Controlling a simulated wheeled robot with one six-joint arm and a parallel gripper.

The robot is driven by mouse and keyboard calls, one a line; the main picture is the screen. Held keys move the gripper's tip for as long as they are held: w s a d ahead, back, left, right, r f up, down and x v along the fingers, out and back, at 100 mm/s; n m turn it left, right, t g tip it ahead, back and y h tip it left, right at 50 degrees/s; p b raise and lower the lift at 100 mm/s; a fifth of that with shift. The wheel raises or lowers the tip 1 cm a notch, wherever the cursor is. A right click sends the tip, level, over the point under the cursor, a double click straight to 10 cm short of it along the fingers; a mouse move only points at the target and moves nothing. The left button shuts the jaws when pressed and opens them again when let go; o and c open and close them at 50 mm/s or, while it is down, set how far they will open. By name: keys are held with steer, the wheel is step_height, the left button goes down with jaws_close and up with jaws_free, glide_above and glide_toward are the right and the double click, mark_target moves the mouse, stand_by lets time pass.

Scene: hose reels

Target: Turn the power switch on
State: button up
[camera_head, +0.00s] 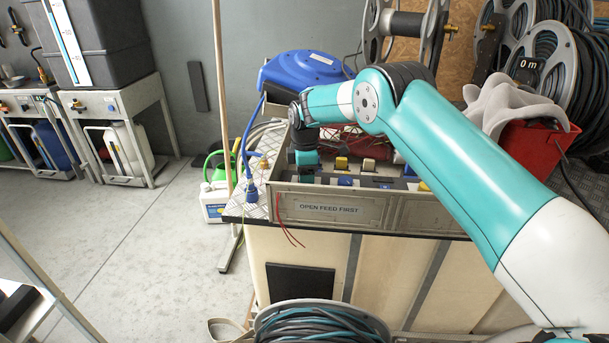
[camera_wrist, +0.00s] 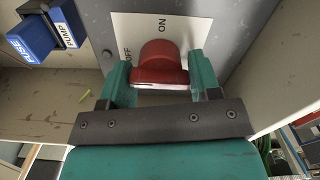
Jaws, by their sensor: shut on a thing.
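The red power switch (camera_wrist: 160,66) sits on a white plate (camera_wrist: 130,24) lettered OFF on the left and ON above, in the wrist view. My gripper (camera_wrist: 161,80) has one teal finger on each side of the switch's red handle and is shut on it. Whether the handle points to OFF or ON is not clear. In the head view my gripper (camera_head: 306,160) reaches down into the left end of the grey box marked OPEN FEED FIRST (camera_head: 328,209). The switch is hidden there behind my gripper.
Several blue and yellow parts (camera_head: 341,162) stand along the box to the right. A blue hose reel (camera_head: 307,68) is behind it. A red bin (camera_head: 541,150) stands at right.

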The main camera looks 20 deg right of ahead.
steer(key=shift+r, duration=0.1)
steer(key=m+p, duration=0.1)
steer(key=m, duration=0.3)
steer(key=shift+m, duration=0.4)
steer(key=m, duration=0.4)
steer(key=shift+w+m, duration=0.1)
steer(key=shift+m, duration=0.2)
steer(key=m, duration=0.4)
steer(key=shift+p, duration=0.3)
steer(key=shift+m, duration=2.2)
steer(key=o, duration=0.7)
